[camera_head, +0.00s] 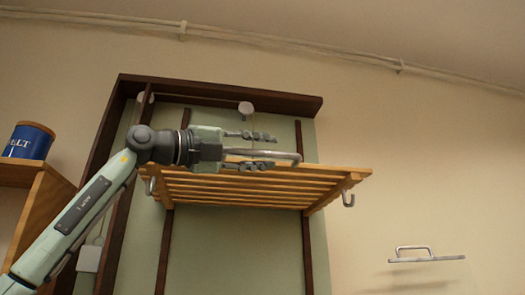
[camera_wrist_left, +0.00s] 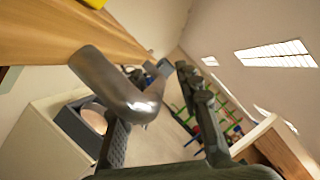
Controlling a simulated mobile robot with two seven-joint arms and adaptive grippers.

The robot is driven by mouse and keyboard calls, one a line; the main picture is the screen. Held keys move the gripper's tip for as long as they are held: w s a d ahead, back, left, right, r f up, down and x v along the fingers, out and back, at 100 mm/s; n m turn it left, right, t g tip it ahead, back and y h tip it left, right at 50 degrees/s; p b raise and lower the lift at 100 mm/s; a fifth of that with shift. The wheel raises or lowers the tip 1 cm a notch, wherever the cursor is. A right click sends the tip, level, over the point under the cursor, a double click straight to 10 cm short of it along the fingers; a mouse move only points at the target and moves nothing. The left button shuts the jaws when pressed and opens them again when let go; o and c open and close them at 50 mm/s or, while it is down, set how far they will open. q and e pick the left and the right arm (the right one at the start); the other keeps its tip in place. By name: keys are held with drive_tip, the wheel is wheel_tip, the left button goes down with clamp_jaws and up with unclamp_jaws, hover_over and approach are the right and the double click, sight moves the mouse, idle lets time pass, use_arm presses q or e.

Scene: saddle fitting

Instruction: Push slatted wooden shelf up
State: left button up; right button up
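The slatted wooden shelf (camera_head: 245,190) hangs level against a green panel in the head view, seen from below. My left gripper (camera_head: 271,151) is at the handle, with one finger above the bar and one below. In the left wrist view the bent handle (camera_wrist_left: 125,98) crosses close to my left fingers (camera_wrist_left: 172,75), which are spread apart. The shelf's wooden edge (camera_wrist_left: 75,35) is at the upper left there. Whether a finger touches the bar cannot be told. My right gripper is not in view.
A dark wooden frame (camera_head: 225,95) with round pale knobs (camera_head: 246,107) stands above the shelf. Metal hooks (camera_head: 348,199) hang from the shelf's ends. A blue tin (camera_head: 30,140) stands on a wooden ledge at left. A small metal rack (camera_head: 427,259) is at lower right.

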use_arm(q)
drive_tip(key=v, duration=1.2)
drive_tip(key=shift+w, duration=0.1)
